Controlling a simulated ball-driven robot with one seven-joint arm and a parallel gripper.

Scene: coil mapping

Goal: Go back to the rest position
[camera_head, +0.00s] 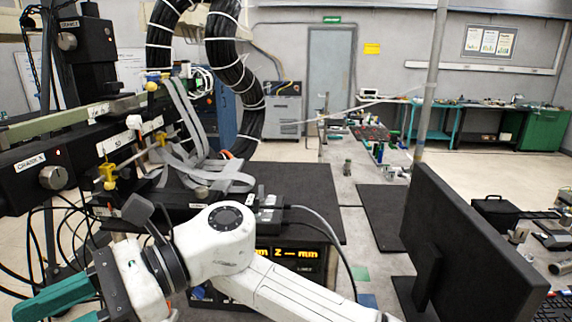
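My white arm (232,255) reaches from the bottom edge toward the lower left. My gripper (50,312) is at the lower left corner, with two green fingers pointing left. The fingers are spread apart and I see nothing between them; the nearer finger is cut off by the bottom edge. The gripper is below and in front of the black coil-mapping stage (125,140), which carries grey ribbon cables (190,150). I cannot tell whether any part of the arm touches the stage.
Loose black cables (45,235) hang near my gripper. A digital readout (290,254) is just behind my arm. A black monitor (465,250) and a metal pole (430,80) stand on the right. A long bench (345,160) runs back; open floor lies beyond it.

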